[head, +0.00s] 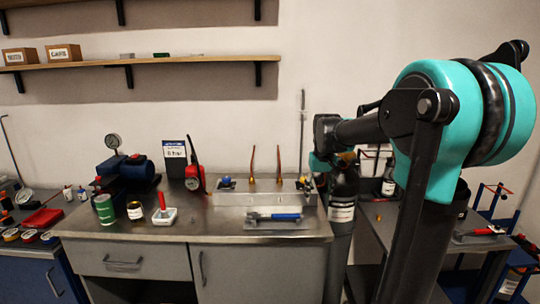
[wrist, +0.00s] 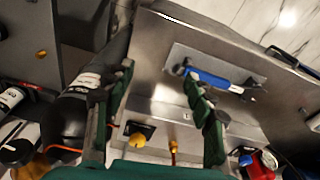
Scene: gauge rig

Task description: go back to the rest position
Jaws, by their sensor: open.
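My gripper (wrist: 158,72) shows in the wrist view as two dark green fingers spread apart, with nothing between them. It is above the steel bench (wrist: 165,22), near a blue-handled tool (wrist: 215,80) on a grey plate (wrist: 180,55). The right fingertip overlaps the tool's left end in the picture; I cannot tell whether they touch. In the head view my arm reaches in from the right, and the gripper is mostly hidden behind it. There the tool (head: 275,216) lies on the plate (head: 262,225) at the bench front.
A pale block (head: 237,199) with upright copper-coloured pieces stands behind the tool. A dark labelled cylinder (head: 342,190) stands at the bench's right end; it is left of my fingers in the wrist view (wrist: 85,95).

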